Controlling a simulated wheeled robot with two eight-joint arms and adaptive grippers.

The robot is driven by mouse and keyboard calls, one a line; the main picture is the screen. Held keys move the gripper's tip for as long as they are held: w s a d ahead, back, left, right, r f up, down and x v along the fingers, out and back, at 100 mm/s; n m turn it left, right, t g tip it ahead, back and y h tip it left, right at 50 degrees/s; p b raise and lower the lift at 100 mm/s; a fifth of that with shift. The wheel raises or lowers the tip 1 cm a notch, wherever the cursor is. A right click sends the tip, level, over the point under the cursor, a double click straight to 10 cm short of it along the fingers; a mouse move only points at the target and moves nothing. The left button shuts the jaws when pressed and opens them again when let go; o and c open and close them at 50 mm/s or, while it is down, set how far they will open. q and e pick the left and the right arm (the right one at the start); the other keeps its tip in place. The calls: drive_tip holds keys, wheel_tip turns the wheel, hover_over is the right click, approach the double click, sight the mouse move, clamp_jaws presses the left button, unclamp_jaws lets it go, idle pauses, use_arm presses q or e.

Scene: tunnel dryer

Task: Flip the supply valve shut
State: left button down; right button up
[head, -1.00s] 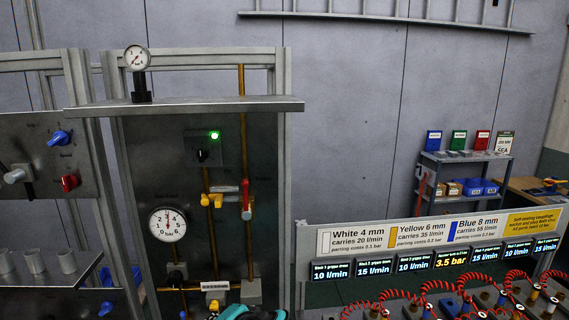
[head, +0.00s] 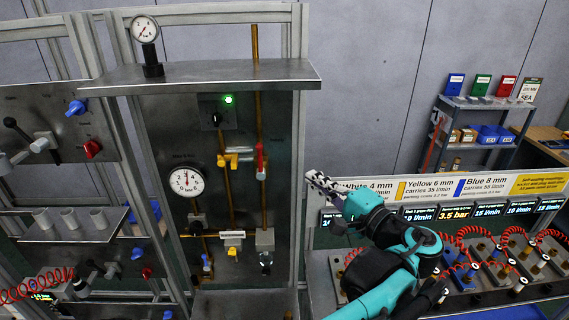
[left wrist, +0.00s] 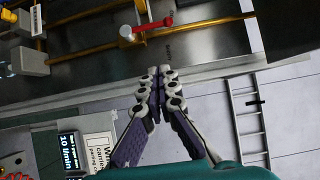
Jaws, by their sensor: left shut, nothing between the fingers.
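A valve with a red lever (head: 261,160) sits on the right-hand brass pipe of the panel; its lever points up along the pipe. It also shows in the left wrist view (left wrist: 150,27), beyond my fingertips and apart from them. A valve with a yellow handle (head: 232,158) sits on the pipe to its left, its handle lying across the pipe. I cannot read which one is labelled supply. My left gripper (head: 312,179) is shut and empty, to the right of the red lever and apart from it. Its closed fingers also show in the left wrist view (left wrist: 156,75).
A metal shelf (head: 200,76) juts out above the valves. A round gauge (head: 187,182) is on the panel left of the pipes, and a green lamp (head: 228,99) is lit above. A sign board with displays (head: 454,213) and red coiled hoses stands at the right.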

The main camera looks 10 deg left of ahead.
sight(260, 161)
use_arm(q)
drive_tip(key=s+a+p+x, duration=0.1)
drive_tip(key=s+p+x, duration=0.1)
drive_tip(key=x, duration=1)
drive_tip(key=shift+a, duration=0.65)
drive_tip(key=shift+w, duration=0.15)
drive_tip(key=shift+a, duration=0.1)
